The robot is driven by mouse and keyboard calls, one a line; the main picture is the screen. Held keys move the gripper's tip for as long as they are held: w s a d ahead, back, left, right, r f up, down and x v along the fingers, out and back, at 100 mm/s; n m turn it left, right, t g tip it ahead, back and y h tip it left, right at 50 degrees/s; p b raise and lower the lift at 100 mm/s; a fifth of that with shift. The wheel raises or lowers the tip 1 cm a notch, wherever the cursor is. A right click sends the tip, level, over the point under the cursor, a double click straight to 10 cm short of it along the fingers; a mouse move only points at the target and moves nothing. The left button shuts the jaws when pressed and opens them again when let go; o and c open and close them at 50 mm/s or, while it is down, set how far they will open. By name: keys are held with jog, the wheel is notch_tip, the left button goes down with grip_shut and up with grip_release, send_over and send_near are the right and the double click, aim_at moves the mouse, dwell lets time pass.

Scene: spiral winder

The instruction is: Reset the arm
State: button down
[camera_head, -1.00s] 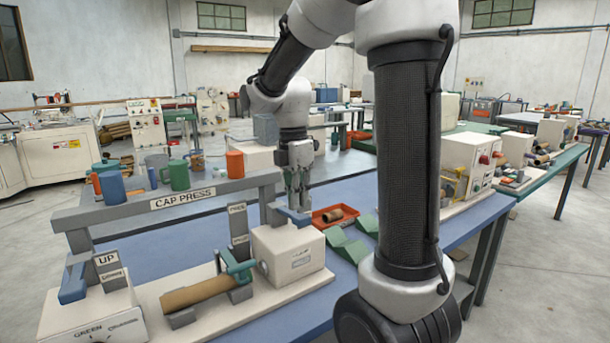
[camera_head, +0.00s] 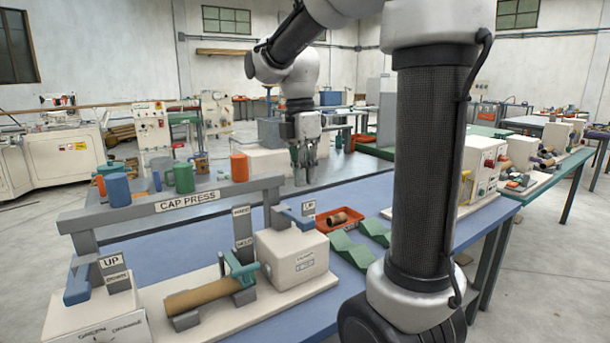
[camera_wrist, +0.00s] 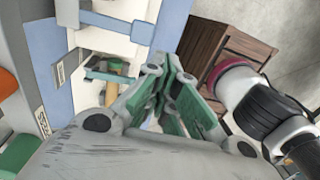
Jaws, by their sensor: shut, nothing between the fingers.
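My gripper (camera_head: 303,180) hangs fingers down above the blue table behind the cap press (camera_head: 187,199). Its fingers are together and hold nothing. In the wrist view my gripper (camera_wrist: 178,95) shows green-padded fingers close together. A cardboard tube (camera_head: 205,296) lies on the press base, with a green clamp (camera_head: 241,270) at its right end. A blue lever (camera_head: 295,217) sits on the white box (camera_head: 292,256) beside an UP label. Another blue lever (camera_head: 77,287) stands at the left beside UP and DOWN labels.
A red tray (camera_head: 339,219) with a small tube and green wedge blocks (camera_head: 352,249) lie right of the press. A white machine (camera_head: 481,165) stands right. A wooden crate (camera_wrist: 222,52) shows in the wrist view.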

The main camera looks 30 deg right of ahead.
dwell(0.3)
jog(key=s+f+m+t, duration=0.2)
jog(key=s+m+t, duration=0.3)
jog(key=s+m, duration=1)
jog(key=shift+a+f+m+t, duration=0.15)
jog(key=shift+f+m+t, duration=0.2)
jog(key=shift+m, duration=1.35)
